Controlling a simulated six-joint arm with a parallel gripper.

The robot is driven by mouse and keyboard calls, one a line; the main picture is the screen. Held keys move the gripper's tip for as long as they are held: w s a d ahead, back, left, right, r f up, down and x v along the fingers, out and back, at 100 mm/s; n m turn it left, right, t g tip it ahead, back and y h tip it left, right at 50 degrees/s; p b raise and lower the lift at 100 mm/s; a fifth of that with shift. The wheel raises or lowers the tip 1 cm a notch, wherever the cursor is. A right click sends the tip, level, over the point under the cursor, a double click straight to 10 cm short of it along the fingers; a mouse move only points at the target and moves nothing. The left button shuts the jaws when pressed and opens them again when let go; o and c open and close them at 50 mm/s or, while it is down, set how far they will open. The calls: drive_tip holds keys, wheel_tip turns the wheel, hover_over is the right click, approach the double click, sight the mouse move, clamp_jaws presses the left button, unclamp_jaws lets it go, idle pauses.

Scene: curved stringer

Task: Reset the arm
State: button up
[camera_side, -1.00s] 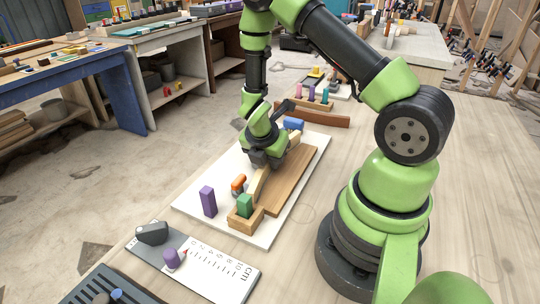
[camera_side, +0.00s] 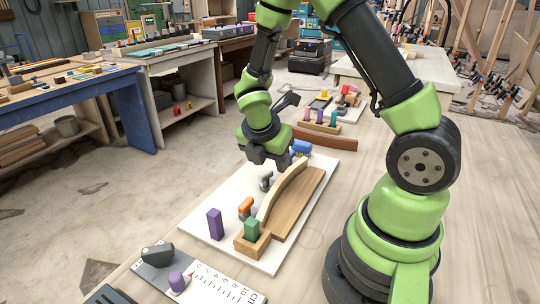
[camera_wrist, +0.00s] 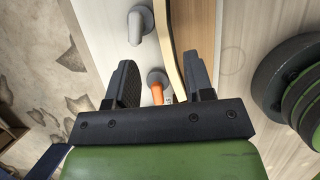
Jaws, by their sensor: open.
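My gripper (camera_wrist: 160,85) is open and empty in the wrist view, its two dark fingers apart. In the side view my gripper (camera_side: 265,158) hangs above the far part of the white board (camera_side: 205,238). Below it, a curved light-wood strip (camera_side: 280,188) lies along a brown wooden block (camera_side: 298,198) on the board. In the wrist view the strip (camera_wrist: 167,45) runs beyond and between the fingers. An orange-topped clamp (camera_side: 246,208) stands beside the strip; it also shows in the wrist view (camera_wrist: 157,92). A grey clamp (camera_side: 266,181) stands near the gripper.
A purple block (camera_side: 215,224) and a green block (camera_side: 252,229) stand at the board's near end. A blue piece (camera_side: 301,147) is near its far end. A brown curved piece (camera_side: 325,138) and a peg rack (camera_side: 320,126) lie behind.

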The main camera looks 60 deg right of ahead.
drive_tip(key=shift+a+r, duration=0.25)
drive_tip(key=shift+r, duration=0.2)
drive_tip(key=s+a+r+m+t+y, duration=0.3)
drive_tip(key=s+a+r+m, duration=0.2)
drive_tip(key=r+m, duration=0.4)
drive_tip(key=s+a+r+m+t+y, duration=0.3)
drive_tip(key=s+a+r+m, duration=0.3)
drive_tip(key=r+m, duration=0.4)
drive_tip(key=m+t, duration=0.1)
drive_tip(key=m, duration=0.2)
drive_tip(key=shift+a+y, duration=0.2)
drive_tip(key=shift+y, duration=0.1)
drive_tip(key=shift+c, duration=0.2)
